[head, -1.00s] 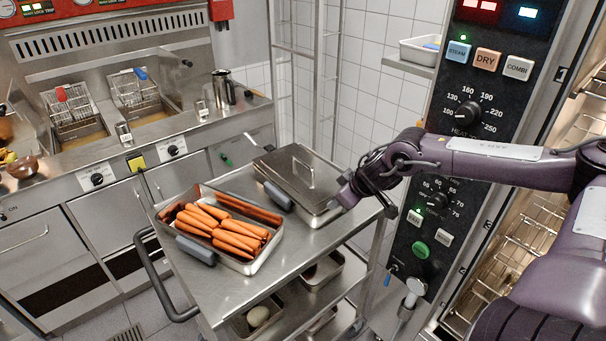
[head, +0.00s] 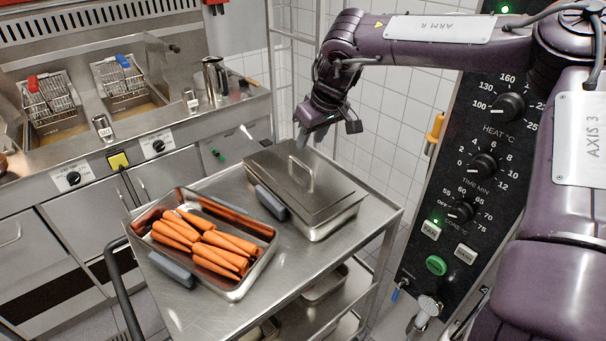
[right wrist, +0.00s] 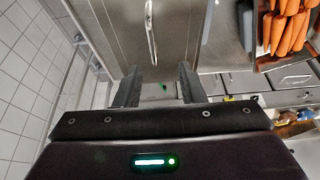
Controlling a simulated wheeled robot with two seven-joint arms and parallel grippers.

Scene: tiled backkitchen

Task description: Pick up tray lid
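The tray lid (head: 318,187) is a flat steel cover with a raised bar handle (head: 301,172). It lies on a steel tray (head: 335,222) at the right side of the trolley top. My right gripper (head: 301,136) is above the lid's far edge, apart from the handle. In the right wrist view the right gripper (right wrist: 157,85) has its two fingers spread with nothing between them. The lid (right wrist: 128,35) and its handle (right wrist: 151,30) lie beyond the fingertips there. My left gripper is in neither view.
An open tray (head: 262,268) of carrots (head: 205,245) stands left of the lidded tray on the steel trolley (head: 195,308). Fryers with baskets (head: 122,78) are at the back left. An oven control panel (head: 470,170) stands close on the right.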

